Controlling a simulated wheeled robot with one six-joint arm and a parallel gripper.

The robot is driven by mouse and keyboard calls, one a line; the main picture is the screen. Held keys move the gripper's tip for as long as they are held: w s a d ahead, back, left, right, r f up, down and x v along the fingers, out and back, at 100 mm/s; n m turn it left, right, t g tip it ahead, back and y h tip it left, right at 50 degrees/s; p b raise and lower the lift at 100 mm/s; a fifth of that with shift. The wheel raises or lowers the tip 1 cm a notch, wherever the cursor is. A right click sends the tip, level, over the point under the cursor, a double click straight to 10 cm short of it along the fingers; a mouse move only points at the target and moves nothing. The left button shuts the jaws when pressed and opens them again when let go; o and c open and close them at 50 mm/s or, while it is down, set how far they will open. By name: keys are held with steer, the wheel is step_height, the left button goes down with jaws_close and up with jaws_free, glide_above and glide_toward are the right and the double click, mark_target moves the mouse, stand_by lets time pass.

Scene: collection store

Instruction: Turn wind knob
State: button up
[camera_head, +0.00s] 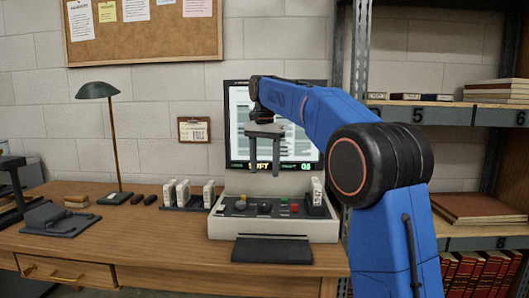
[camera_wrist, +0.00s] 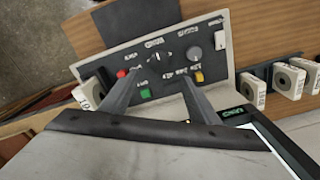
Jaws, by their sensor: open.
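The grey control panel (camera_head: 222,228) stands on the wooden desk below a screen. In the wrist view the panel (camera_wrist: 222,70) shows a black pointer knob (camera_wrist: 161,57) near the middle and a round grey knob (camera_wrist: 194,54) to its right. The labels are too blurred to tell which knob is the wind knob. A red button (camera_wrist: 121,73), a green button (camera_wrist: 146,94) and a yellow button (camera_wrist: 198,76) sit around them. My gripper (camera_head: 264,172) is open and empty above the panel, fingers pointing down. In the wrist view its fingertips (camera_wrist: 158,80) lie either side of the black knob's line, apparently apart from it.
A screen (camera_head: 240,105) stands close behind my gripper. White reels (camera_head: 184,193) stand in a rack left of the panel, and another (camera_head: 317,191) stands at its right end. A dark pad (camera_head: 271,250) lies in front. A green lamp (camera_head: 97,91) stands left; shelves (camera_head: 440,113) stand right.

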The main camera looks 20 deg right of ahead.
step_height(320, 180, up, 5)
steer(key=shift+r, duration=0.1)
steer(key=shift+s, duration=0.1)
stand_by(0.4)
steer(key=s+d+f+n+t, duration=0.15)
steer(key=s+f, duration=0.25)
steer(key=s, duration=0.8)
steer(key=s+d+f+n+t, duration=0.1)
steer(key=s+d+f+n, duration=0.3)
steer(key=s, duration=0.8)
steer(key=s+d+f+n+t, duration=0.1)
steer(key=s+f+n+t, duration=0.1)
steer(key=s+f, duration=1.8)
step_height(320, 180, down, 2)
steer(key=shift+d+f+n, duration=0.15)
steer(key=shift+n, duration=0.6)
